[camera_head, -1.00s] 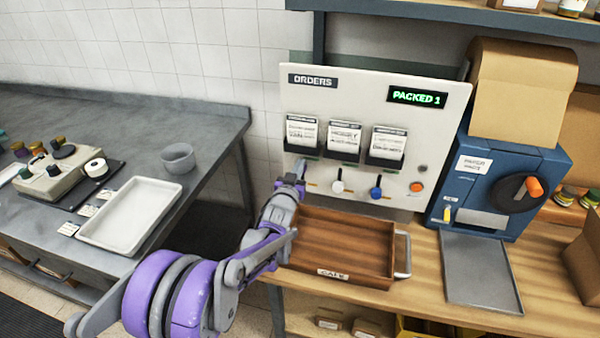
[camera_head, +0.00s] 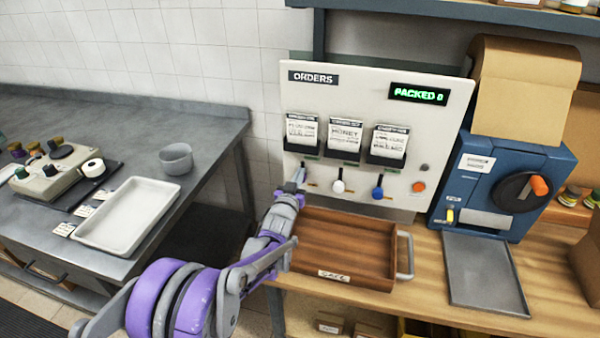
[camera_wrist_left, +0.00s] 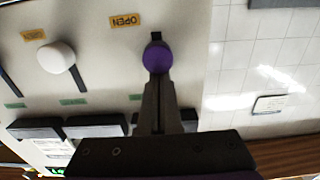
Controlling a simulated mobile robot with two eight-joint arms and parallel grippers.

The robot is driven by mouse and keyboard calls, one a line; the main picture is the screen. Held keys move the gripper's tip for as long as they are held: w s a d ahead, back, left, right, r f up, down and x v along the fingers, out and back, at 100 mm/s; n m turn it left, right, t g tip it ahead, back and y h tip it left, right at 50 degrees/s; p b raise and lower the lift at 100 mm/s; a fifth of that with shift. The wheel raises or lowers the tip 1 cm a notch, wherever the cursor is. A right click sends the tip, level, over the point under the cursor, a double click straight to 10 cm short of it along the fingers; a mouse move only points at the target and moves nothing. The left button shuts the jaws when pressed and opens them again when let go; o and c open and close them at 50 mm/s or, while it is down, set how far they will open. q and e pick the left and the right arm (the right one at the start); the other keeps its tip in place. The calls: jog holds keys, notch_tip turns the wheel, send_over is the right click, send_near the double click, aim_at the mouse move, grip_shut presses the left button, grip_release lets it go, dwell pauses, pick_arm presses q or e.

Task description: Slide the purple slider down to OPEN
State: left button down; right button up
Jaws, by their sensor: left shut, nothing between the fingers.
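The purple slider (camera_wrist_left: 157,58) is a round knob on the pale ORDERS panel (camera_head: 436,155), in the left wrist view. A short dark piece of its slot shows on the side of the orange OPEN label (camera_wrist_left: 126,20), which reads upside down there. My left gripper (camera_wrist_left: 156,84) is shut and empty, its fingertips right at the knob on the side away from OPEN; I cannot tell whether they touch. In the head view my left gripper (camera_head: 300,176) is at the panel's left slider and hides the purple knob. My right gripper is not in view.
A white knob (camera_head: 338,187) and a blue knob (camera_head: 377,193) sit to the right on the panel. Card holders hang above. A wooden tray (camera_head: 345,277) with a metal handle stands below. A blue machine (camera_head: 487,190) is at the right.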

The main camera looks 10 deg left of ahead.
pick_arm(q)
jog(key=shift+f, duration=0.5)
jog(key=shift+r, duration=0.15)
jog(key=s+b, duration=0.1)
jog(key=s, duration=0.9)
jog(key=shift+a+r+b, duration=0.15)
jog(key=shift+r+b, duration=0.2)
jog(key=shift+r, duration=0.1)
